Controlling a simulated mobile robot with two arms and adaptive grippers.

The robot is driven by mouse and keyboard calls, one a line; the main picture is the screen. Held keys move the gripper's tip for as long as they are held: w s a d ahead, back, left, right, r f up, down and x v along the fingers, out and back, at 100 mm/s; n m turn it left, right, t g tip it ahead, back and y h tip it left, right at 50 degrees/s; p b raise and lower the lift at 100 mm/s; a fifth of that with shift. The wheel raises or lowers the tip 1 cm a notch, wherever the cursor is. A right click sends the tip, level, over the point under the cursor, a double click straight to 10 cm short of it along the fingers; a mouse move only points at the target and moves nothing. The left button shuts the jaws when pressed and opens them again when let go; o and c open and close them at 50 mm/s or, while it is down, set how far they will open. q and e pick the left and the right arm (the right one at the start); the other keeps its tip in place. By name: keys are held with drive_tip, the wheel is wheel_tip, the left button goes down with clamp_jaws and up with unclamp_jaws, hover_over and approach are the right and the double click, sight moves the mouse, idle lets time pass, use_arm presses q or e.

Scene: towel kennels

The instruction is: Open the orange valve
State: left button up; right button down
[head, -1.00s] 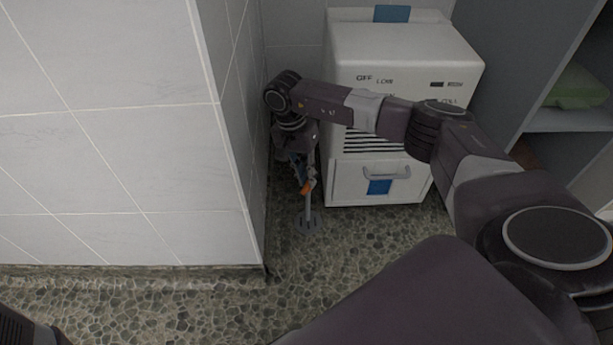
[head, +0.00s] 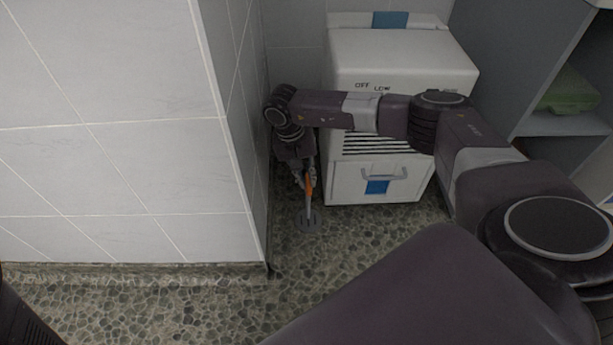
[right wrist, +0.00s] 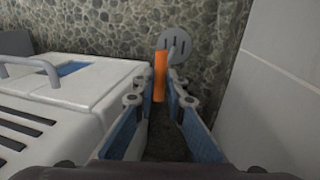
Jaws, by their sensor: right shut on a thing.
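The orange valve handle (head: 309,186) stands on a thin grey pipe that rises from a round floor drain plate (head: 309,221), in the gap between the tiled wall and the white machine. In the right wrist view the handle (right wrist: 160,76) is a narrow orange bar pointing toward the drain plate (right wrist: 175,42). My right gripper (head: 306,180) is at the handle, its blue-padded fingers on either side of it and shut on it. My left gripper is out of view.
The white machine (head: 400,65) with a vented front and a handled drawer stands close on the right. The tiled wall (head: 130,170) is close on the left. A grey shelf (head: 565,122) holds a folded green towel (head: 572,92). Pebbled floor (head: 200,300) is clear in front.

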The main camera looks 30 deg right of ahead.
drive_tip(key=c, duration=2)
unclamp_jaws()
drive_tip(key=shift+o, duration=0.2)
drive_tip(key=shift+r, duration=0.1)
wheel_tip(320, 180, up, 12)
drive_tip(key=w+a, duration=0.1)
drive_tip(key=a, duration=0.1)
drive_tip(key=shift+w+f, duration=0.15)
drive_tip(key=shift+f, duration=0.05)
